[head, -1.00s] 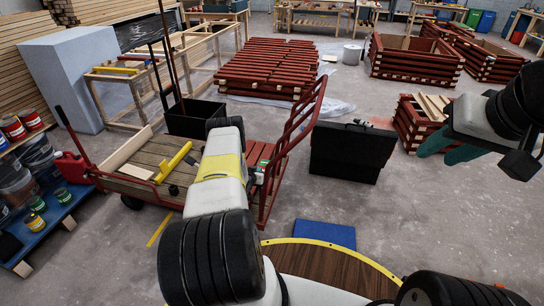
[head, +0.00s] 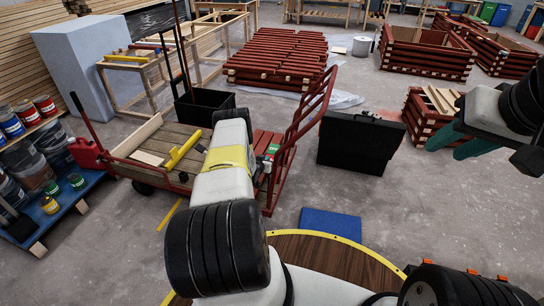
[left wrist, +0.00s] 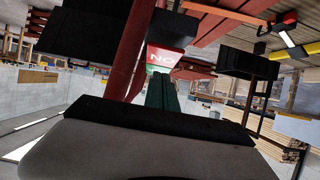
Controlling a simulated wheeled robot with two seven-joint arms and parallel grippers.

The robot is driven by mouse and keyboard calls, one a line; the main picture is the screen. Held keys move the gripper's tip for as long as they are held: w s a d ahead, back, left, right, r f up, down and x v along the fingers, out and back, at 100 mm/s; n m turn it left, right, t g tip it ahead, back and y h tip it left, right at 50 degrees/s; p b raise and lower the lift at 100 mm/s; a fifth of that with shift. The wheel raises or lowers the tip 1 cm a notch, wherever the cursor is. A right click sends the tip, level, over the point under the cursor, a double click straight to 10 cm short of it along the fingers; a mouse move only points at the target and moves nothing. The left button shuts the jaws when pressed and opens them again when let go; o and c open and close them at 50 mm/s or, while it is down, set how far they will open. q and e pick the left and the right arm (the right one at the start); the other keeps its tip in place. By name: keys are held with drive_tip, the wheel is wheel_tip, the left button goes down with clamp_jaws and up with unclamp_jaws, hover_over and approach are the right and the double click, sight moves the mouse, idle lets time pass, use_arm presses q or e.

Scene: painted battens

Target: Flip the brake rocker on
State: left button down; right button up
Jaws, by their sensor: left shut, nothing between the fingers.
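The brake rocker (left wrist: 166,58) shows in the left wrist view as a small red block with white letters, seen upside down, and green beside it. It sits by a red post of the cart. In the head view a small green and white patch (head: 272,150) shows at the cart's handle end. My left gripper's green fingers (left wrist: 163,80) are shut and empty, pointing at the rocker; whether they touch it I cannot tell. In the head view my left arm hides them. My right gripper (head: 459,141) is open and empty, in the air at the right.
The cart (head: 178,140) has a plank deck with a yellow level (head: 185,150) and a red tube handle (head: 305,115). A black case (head: 358,142) stands right of it. A blue mat (head: 330,225) lies on the floor. Paint tins (head: 50,205) stand at the left.

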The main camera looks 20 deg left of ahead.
use_arm(q)
drive_tip(key=s+r, duration=0.1)
drive_tip(key=s, duration=0.9)
drive_tip(key=shift+d+r, duration=0.2)
drive_tip(key=shift+w, duration=0.1)
drive_tip(key=w+d+r+g, duration=0.1)
drive_tip(key=w+r, duration=0.2)
drive_tip(key=r, duration=1.1)
drive_tip(key=w+d+r+g, duration=0.1)
drive_tip(key=w+d+r, duration=0.1)
drive_tip(key=r, duration=1.3)
drive_tip(key=s+d+r+g, duration=0.1)
drive_tip(key=s+d+r, duration=0.1)
drive_tip(key=r, duration=0.4)
drive_tip(key=s+d+r, duration=0.3)
drive_tip(key=r, duration=0.3)
drive_tip(key=s+d+r+g+h, duration=0.1)
drive_tip(key=s+d+r, duration=0.4)
drive_tip(key=s, duration=0.4)
drive_tip(key=s+d+r+g, duration=0.1)
drive_tip(key=s+d+r, duration=0.3)
drive_tip(key=s+r, duration=0.4)
drive_tip(key=s+d+g+h, duration=0.1)
drive_tip(key=s+d, duration=0.2)
drive_tip(key=s, duration=0.6)
drive_tip(key=s+d+r+m, duration=0.1)
drive_tip(key=s+d, duration=0.2)
drive_tip(key=s, duration=0.7)
drive_tip(key=shift+s+g+h, duration=0.3)
drive_tip(key=shift+g+h, duration=0.1)
